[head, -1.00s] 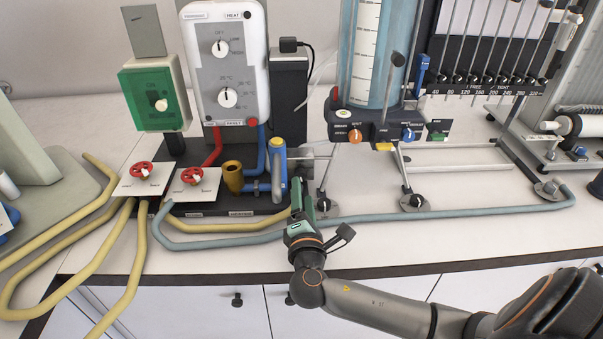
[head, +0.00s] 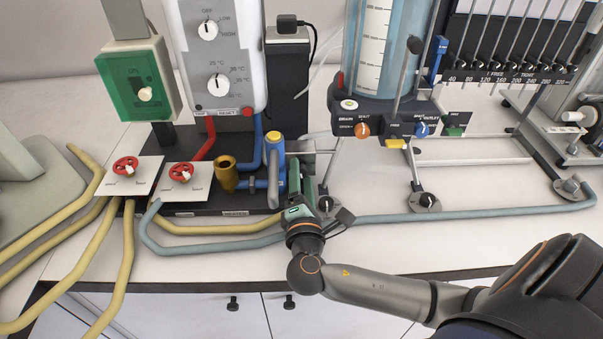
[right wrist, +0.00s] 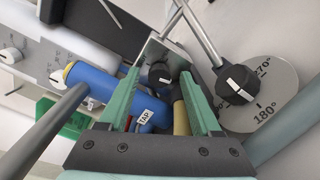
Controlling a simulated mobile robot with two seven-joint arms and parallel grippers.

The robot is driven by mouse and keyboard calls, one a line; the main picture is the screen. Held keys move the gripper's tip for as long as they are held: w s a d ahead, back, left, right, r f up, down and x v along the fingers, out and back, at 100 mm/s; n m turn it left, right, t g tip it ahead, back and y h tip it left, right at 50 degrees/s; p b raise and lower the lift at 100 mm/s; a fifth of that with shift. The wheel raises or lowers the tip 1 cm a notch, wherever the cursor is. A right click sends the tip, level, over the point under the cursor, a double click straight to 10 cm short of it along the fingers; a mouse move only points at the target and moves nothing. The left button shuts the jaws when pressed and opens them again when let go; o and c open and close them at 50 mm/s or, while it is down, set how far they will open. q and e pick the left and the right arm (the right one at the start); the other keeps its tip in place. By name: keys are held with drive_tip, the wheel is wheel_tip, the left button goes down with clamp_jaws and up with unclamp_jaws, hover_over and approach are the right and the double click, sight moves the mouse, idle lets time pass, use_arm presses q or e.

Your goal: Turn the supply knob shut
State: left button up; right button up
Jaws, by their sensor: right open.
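I cannot read which knob is labelled supply. A black knob with a white mark (right wrist: 159,74) sits on a small metal plate (right wrist: 154,50) in the right wrist view, between and just beyond my fingertips. My right gripper (right wrist: 159,82) is open, its green fingers either side of the knob, with nothing held. In the head view the right gripper (head: 301,185) is just right of the blue tap cylinder (head: 280,180), in front of the metal plate (head: 300,147); the knob is hidden there. My left gripper is not in view.
The blue cylinder with a grey lever (right wrist: 58,115) lies close left of my fingers. Another black knob on a degree dial (right wrist: 236,86) is close right. Two red knobs (head: 125,166) (head: 181,173) stand left. A pale blue hose (head: 450,216) runs along the bench.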

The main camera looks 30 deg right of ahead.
clamp_jaws()
idle(0.6)
